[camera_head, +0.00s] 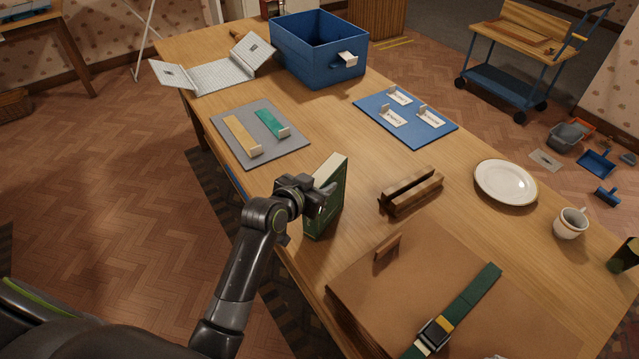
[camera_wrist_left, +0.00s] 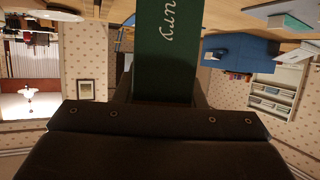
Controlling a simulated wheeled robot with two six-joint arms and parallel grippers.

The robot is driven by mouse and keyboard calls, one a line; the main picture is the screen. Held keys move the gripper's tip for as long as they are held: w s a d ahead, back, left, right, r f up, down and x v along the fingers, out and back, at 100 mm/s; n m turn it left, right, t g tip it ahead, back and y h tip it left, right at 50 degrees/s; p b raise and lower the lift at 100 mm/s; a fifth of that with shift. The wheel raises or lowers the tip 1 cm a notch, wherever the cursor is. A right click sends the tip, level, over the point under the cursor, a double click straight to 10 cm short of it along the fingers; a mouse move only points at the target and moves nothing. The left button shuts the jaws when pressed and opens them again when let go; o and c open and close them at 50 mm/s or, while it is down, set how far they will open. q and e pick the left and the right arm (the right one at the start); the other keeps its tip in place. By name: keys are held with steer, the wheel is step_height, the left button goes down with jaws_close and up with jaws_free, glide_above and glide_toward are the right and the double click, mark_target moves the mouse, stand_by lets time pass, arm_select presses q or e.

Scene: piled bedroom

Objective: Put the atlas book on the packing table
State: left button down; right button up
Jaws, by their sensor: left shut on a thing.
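My left gripper (camera_head: 318,196) is shut on a dark green book (camera_head: 331,208) with pale page edges. The book stands upright over the near left edge of the wooden table (camera_head: 330,125); I cannot tell whether its bottom touches the tabletop. In the left wrist view the green book (camera_wrist_left: 167,45) fills the top middle, with pale lettering that is only partly visible, so I cannot read its full title. The gripper's fingers are partly hidden behind its body in that view. My right gripper is not in view.
A slotted wooden holder (camera_head: 411,192) and a large brown case (camera_head: 370,305) with a green strap lie nearby. A grey board (camera_head: 225,126), a blue board (camera_head: 411,133), a blue bin (camera_head: 305,62), a white plate (camera_head: 505,183) and a mug (camera_head: 570,224) are also on the table. Bare tabletop shows mid-table.

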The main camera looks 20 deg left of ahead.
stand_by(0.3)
arm_select(q)
steer(key=c, duration=1.3)
jaws_free()
steer(key=shift+f, duration=0.2)
steer(key=shift+c, duration=0.2)
steer(key=o, duration=0.4)
steer(key=shift+r, duration=0.25)
steer(key=b+v, duration=0.1)
steer(key=v, duration=1.1)
steer(key=shift+f, duration=0.15)
